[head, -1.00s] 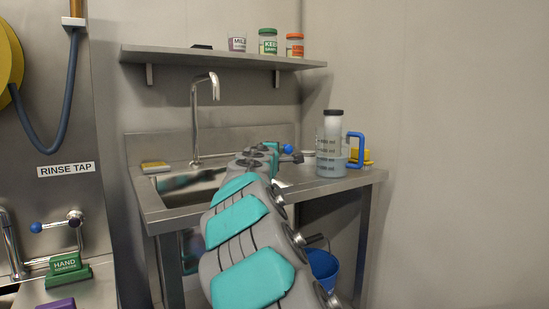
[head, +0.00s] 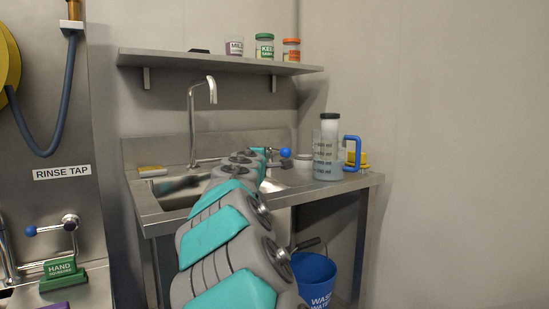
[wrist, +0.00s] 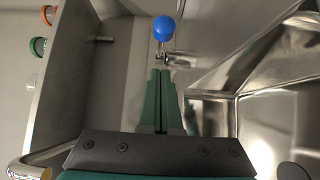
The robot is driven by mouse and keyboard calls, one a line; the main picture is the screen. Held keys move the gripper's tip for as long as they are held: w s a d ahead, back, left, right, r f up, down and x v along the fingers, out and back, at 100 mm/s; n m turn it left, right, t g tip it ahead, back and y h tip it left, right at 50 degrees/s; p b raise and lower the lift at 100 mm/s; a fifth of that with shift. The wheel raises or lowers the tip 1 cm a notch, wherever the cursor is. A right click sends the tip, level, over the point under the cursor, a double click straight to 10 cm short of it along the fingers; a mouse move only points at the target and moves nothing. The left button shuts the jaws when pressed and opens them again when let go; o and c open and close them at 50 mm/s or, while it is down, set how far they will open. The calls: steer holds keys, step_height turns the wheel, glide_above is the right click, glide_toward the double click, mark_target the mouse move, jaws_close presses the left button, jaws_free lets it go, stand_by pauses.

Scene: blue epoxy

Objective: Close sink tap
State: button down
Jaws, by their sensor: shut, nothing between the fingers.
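The sink tap's lever with a blue ball knob (head: 285,153) stands at the back of the sink, right of the curved steel spout (head: 192,120). In the wrist view the blue knob (wrist: 164,28) sits at the top centre, on a short metal stem just beyond my fingertips. My gripper (wrist: 161,72) is shut and empty, its green fingers pressed together and pointing at the tap. In the head view my gripper (head: 266,152) is just left of the knob, partly hidden by my arm. I cannot tell whether the fingertips touch the lever. No water stream is visible at the spout.
A measuring jug (head: 327,155) with a blue handle stands on the counter to the right. A shelf (head: 220,62) with jars runs above. A sponge (head: 152,171) lies left of the basin. A blue bucket (head: 314,278) is below. Another blue-knobbed lever (head: 50,229) is at the left.

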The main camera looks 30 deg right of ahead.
steer(key=v, duration=0.8)
steer(key=shift+s+a+b, duration=0.25)
steer(key=shift+s+b, duration=0.05)
steer(key=shift+s, duration=0.05)
